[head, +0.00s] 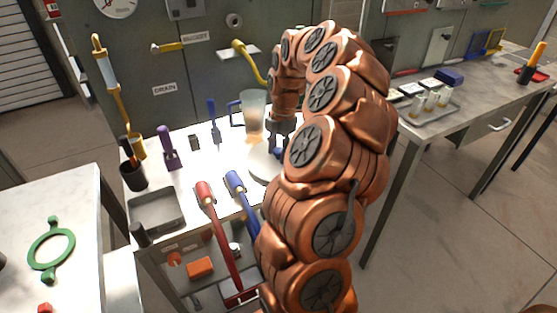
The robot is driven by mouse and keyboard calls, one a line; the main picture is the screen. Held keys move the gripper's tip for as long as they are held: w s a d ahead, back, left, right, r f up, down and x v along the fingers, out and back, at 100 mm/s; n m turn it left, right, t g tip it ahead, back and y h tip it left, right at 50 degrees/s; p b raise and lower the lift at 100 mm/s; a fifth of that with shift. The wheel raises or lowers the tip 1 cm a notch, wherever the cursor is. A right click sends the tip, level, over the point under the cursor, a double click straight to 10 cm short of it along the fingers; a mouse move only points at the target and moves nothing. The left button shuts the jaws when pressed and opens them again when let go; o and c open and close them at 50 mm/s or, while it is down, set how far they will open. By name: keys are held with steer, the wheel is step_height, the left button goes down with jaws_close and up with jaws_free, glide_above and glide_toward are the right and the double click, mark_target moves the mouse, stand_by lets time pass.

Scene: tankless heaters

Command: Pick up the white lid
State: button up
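A white round object (262,164), which looks like the white lid, lies on the white worktop in the middle. My arm covers its right side. My copper arm arches over the worktop, and my dark gripper (281,142) points down just above or at the object. The fingertips are small and partly hidden by the arm. I cannot tell whether they touch the object or are open or shut.
A clear pitcher with a blue handle (253,112) stands behind the object. A red-handled tool (220,235) and a blue-handled tool (243,205) lie in front. A grey tray (157,212), purple tool (168,150) and dark cup (133,177) stand left.

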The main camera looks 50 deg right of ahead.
jaws_close()
steer(key=shift+r, duration=0.1)
